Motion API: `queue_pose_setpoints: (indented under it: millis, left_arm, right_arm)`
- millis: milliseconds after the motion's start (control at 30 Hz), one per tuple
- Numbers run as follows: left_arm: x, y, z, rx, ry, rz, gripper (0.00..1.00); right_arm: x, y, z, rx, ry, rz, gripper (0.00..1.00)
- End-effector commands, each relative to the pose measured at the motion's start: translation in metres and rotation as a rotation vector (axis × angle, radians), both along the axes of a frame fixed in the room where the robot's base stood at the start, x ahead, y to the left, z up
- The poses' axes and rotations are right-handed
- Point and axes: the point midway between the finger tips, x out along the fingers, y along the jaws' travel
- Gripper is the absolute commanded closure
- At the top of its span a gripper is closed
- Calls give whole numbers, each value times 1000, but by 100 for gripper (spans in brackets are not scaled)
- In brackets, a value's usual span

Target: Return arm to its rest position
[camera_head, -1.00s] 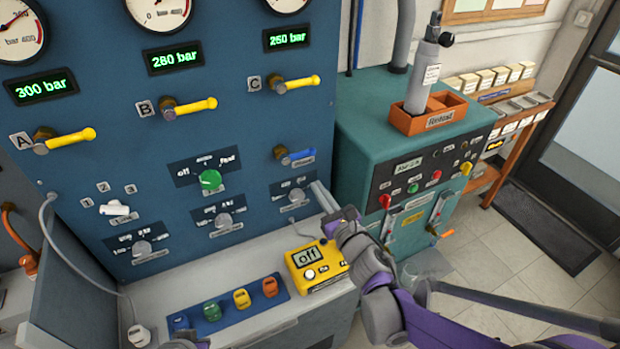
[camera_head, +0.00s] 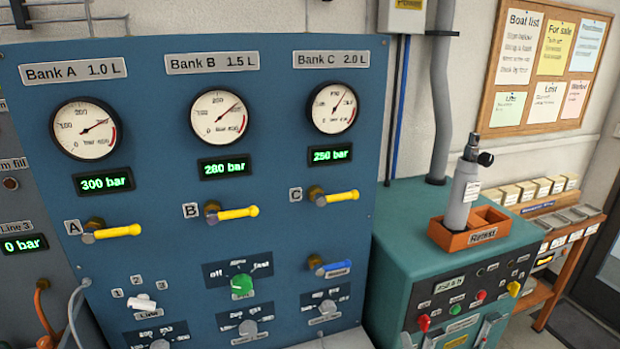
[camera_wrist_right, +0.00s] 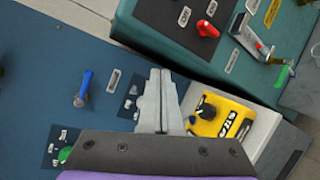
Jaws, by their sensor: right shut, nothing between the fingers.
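My right gripper (camera_wrist_right: 160,75) shows in the right wrist view with its two grey fingers together and nothing between them. It is in front of the blue panel (camera_wrist_right: 40,60), whose blue lever (camera_wrist_right: 84,88) is to the left of the fingers. The yellow meter (camera_wrist_right: 218,116) is to the right of the fingers; I cannot tell how far off it is. Neither arm shows in the head view. My left gripper is not in any view.
In the head view, the blue panel carries gauges, yellow levers (camera_head: 112,231) and a green knob (camera_head: 242,285). To its right stands a teal cabinet (camera_head: 400,215) with a grey cylinder (camera_head: 463,195) in an orange holder (camera_head: 444,238). A corkboard (camera_head: 492,95) hangs behind.

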Motion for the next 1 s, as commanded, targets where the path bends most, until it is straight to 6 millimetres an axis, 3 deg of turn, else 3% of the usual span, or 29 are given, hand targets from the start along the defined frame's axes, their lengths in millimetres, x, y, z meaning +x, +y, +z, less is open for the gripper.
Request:
queue_pose_setpoints:
  millis: [167,300,400,600,1000]
  left_arm:
    - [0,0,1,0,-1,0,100]
    - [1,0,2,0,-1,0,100]
    - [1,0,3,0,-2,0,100]
    - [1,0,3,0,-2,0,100]
    - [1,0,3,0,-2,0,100]
  right_arm:
    - [-56,-17,-40,703,192,-383,100]
    - [-111,-7,-73,1174,323,-724,100]
    - [-145,6,-88,1407,392,-940,100]
    - [-181,25,-100,1619,462,-1188,100]
    - [-185,26,-101,1637,466,-1214,100]
